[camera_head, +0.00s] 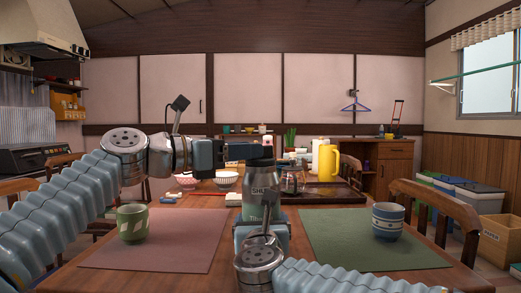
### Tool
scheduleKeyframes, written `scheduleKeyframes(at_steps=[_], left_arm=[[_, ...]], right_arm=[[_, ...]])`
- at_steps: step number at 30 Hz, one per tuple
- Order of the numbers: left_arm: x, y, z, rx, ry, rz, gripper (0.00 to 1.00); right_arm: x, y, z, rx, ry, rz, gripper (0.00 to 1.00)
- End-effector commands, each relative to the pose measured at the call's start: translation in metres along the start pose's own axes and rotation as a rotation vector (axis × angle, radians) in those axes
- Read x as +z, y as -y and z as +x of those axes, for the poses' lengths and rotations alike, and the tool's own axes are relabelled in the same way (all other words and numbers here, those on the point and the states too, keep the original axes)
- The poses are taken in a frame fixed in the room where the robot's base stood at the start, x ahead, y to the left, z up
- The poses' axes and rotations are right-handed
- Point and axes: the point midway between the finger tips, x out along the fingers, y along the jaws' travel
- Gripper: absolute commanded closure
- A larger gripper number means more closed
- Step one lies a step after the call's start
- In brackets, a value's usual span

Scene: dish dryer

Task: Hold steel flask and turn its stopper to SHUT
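The steel flask (261,207) stands upright at the middle front of the table, between the two mats. The letters "SHU" show on its dark upper part (260,178); the rest of the word is not clear. My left gripper (262,152) reaches in from the left, level with the flask's top. Its dark fingers overlap the stopper in the picture and hide it, so I cannot tell whether they grip it. My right gripper (262,221) comes from below, with its fingers at both sides of the flask's lower body, and appears shut on it.
A green patterned cup (132,223) stands on the pink mat (185,250) at left. A blue striped cup (388,221) stands on the green mat (345,240) at right. Behind are bowls (226,180), a tray (345,197) and a yellow pitcher (328,163).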

Motion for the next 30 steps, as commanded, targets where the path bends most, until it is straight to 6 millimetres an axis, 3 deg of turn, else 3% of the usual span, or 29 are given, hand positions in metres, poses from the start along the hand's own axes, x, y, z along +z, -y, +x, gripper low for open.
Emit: scheduleKeyframes(at_steps=[6,17,25,30], left_arm=[[0.000,0.000,0.032,-0.001,0.000,0.001,0.63],[0.000,0.000,0.039,0.001,0.000,0.002,0.63],[0.000,0.000,0.039,0.001,0.000,0.002,1.00],[0.000,0.000,0.039,-0.004,-0.001,0.001,1.00]], right_arm=[[0.001,0.000,0.000,-0.001,0.001,0.000,0.85],[0.001,0.000,0.000,-0.001,0.001,0.000,0.85],[0.000,0.001,0.000,-0.001,0.001,-0.001,0.85],[0.000,0.001,0.000,-0.001,0.001,-0.001,0.85]])
